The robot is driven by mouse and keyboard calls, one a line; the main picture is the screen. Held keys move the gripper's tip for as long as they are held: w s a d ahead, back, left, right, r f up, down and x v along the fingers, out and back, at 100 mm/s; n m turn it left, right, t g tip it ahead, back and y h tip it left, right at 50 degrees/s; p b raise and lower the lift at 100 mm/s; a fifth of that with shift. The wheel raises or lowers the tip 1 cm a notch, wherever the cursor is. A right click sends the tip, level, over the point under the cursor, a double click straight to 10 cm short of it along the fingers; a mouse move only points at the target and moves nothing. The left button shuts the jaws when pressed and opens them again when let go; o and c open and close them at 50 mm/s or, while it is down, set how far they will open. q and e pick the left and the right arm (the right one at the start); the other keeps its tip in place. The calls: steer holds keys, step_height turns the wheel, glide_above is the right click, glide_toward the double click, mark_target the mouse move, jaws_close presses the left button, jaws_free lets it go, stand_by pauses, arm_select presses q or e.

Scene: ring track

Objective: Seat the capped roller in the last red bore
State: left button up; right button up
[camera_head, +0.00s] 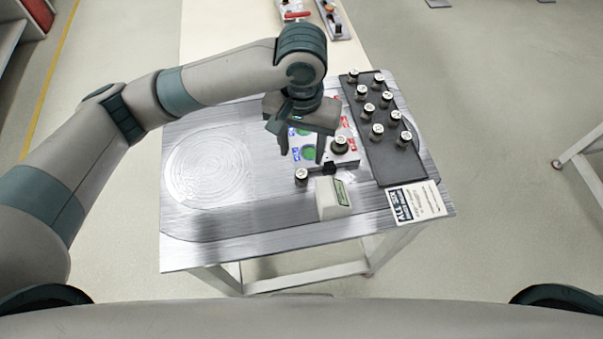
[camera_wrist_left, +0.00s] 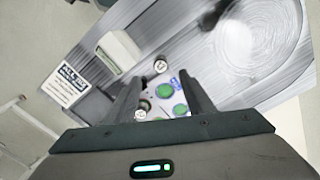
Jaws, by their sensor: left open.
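My left gripper (camera_head: 302,152) is open above the white block (camera_head: 326,161), with nothing seen between its fingers; its fingertips also show in the left wrist view (camera_wrist_left: 160,78). A capped roller (camera_head: 302,176) stands upright at the block's near left corner; it also shows just beyond the fingertips in the left wrist view (camera_wrist_left: 160,66). Another capped roller (camera_head: 340,144) stands on the block's right side, by the red labels. Green round spots (camera_head: 309,152) with blue labels are on the left side. The gripper hides the block's far part, so I cannot tell which red bores are empty.
A dark rack (camera_head: 401,165) with several capped rollers stands at the table's right. A white wedge-shaped box (camera_head: 334,205) stands near the block's front, with a printed card (camera_head: 415,203) to its right. The table's left side (camera_head: 208,170) is clear.

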arm_select(q)
glide_above(301, 174)
step_height(301, 174, down, 4)
steer(key=shift+f+p, duration=0.1)
steer(key=shift+p, duration=0.3)
steer(key=shift+f, duration=0.7)
steer(key=shift+f+p, duration=0.25)
steer(key=shift+p, duration=0.1)
step_height(301, 174, down, 4)
steer(key=shift+p, duration=0.8)
steer(key=shift+f, duration=0.35)
